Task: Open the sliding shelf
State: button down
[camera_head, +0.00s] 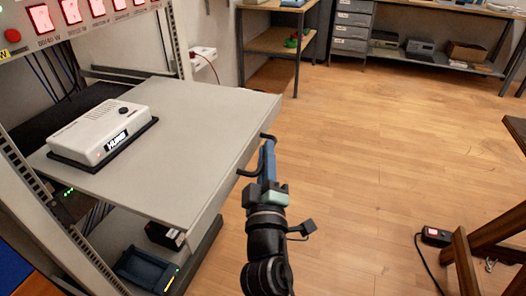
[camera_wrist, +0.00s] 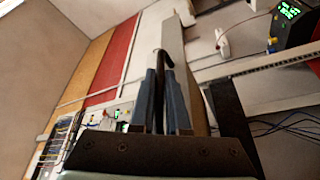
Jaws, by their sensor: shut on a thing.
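The sliding shelf (camera_head: 200,112) is a flat grey panel that sticks out of the rack towards the open floor. It carries a dark handle (camera_head: 245,172) on its front edge. My gripper (camera_head: 268,160) is at that edge, with its blue fingers around the handle. In the wrist view, the two blue fingers (camera_wrist: 160,95) are closed on the dark handle bar (camera_wrist: 163,58) between them. The shelf's edge (camera_wrist: 172,38) shows just behind the fingertips. Part of the handle is hidden by the fingers.
A white device (camera_head: 103,130) on a dark base lies on the shelf. The rack post (camera_head: 178,40) stands behind. A blue tray (camera_head: 145,270) is below. Wooden furniture (camera_head: 490,240) and a power strip (camera_head: 436,236) are at right. The middle floor is clear.

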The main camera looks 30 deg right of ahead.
jog(key=c, duration=0.9)
grip_release()
jog(key=b+v, duration=0.4)
jog(key=v, duration=0.9)
